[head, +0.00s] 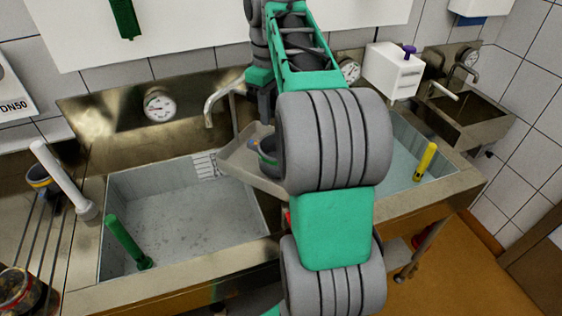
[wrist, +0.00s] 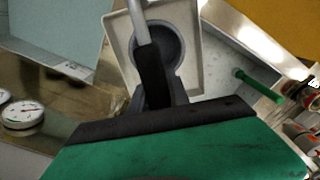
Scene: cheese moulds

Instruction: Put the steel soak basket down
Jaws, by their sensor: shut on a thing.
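The steel soak basket (head: 238,158) is a shallow rectangular pale-grey tray, over the divider between the two sink basins. It holds a dark round mould (head: 268,148). In the wrist view the basket (wrist: 118,60) lies below my gripper, with the mould (wrist: 172,45) inside and a light grey handle bar (wrist: 138,18) across it. My gripper (wrist: 155,85) is shut on that bar; in the head view my gripper (head: 266,108) is partly hidden by my arm. The arm also covers the basket's right side. I cannot tell whether its underside touches the divider.
The left basin (head: 180,215) is grey with a green-handled stick (head: 125,240). The right basin (head: 405,150) is pale blue with a yellow stick (head: 425,162). A tap (head: 215,100) stands close behind the basket. A white stick (head: 60,175) stands at left.

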